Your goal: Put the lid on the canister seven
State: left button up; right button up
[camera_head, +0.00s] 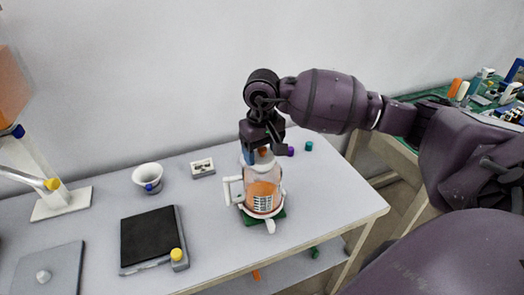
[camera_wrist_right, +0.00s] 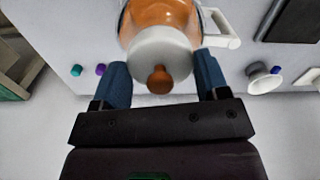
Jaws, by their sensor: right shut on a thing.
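The canister (camera_head: 263,190) is clear with orange contents, a white handle on its left and a white base. It stands upright on a green pad near the table's right part; its upper part also shows in the wrist view (camera_wrist_right: 150,16). A white lid (camera_wrist_right: 160,48) with a brown-orange knob (camera_wrist_right: 160,80) is between the blue fingers of my right gripper (camera_wrist_right: 163,85), which is shut on it. In the head view my right gripper (camera_head: 256,154) is right at the canister's top. I cannot tell whether the lid touches the rim. My left gripper is not in view.
The table's right front corner is clear.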

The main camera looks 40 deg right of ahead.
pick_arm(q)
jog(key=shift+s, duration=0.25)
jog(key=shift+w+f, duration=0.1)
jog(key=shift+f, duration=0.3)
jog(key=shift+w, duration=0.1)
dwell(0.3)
pick_arm(e)
jog(key=o, duration=1)
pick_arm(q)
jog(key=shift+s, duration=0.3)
pick_arm(e)
jog(key=shift+r, duration=0.1)
